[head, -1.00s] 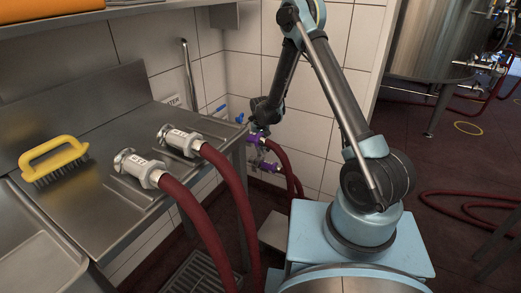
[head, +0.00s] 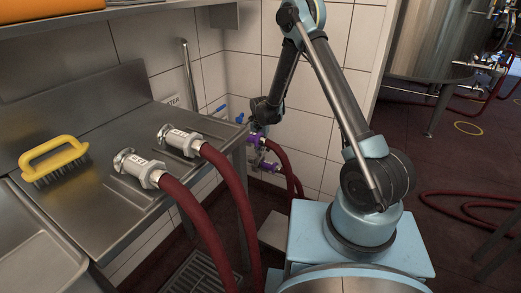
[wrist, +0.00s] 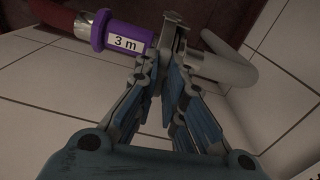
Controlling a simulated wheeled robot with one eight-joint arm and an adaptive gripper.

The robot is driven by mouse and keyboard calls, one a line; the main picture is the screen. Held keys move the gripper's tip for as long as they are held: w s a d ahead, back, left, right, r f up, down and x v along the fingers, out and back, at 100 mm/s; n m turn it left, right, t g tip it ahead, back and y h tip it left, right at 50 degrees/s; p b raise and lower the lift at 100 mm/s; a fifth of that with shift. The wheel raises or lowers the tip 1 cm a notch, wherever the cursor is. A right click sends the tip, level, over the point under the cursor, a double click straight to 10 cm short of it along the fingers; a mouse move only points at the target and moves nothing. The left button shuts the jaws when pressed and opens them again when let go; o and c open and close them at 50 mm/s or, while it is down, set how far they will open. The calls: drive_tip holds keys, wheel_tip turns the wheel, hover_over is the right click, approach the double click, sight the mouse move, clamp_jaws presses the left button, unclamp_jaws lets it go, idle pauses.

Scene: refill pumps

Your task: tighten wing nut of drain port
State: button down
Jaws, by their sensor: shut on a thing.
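In the wrist view, my gripper (wrist: 168,62) has its blue-padded fingers closed in on a metal piece at the drain port (wrist: 176,32), which I take to be the wing nut; the fingertips partly hide it. A purple collar labelled "3 m" (wrist: 122,40) on a red hose is just left of it. A pale curved pipe (wrist: 228,70) is on the right. In the head view, my gripper (head: 256,127) is low by the wall corner beside the purple fittings (head: 262,165). The wing nut is too small to make out there.
A steel bench (head: 95,195) is on the left with a yellow brush (head: 54,160) and two hose ends (head: 180,140). Red hoses (head: 230,180) hang over its front edge. Tiled walls (head: 300,130) close in behind my gripper. A steel tank (head: 440,40) stands at the back right.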

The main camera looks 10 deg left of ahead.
drive_tip(key=shift+w, duration=0.1)
idle(0.3)
drive_tip(key=c, duration=1.7)
unclamp_jaws()
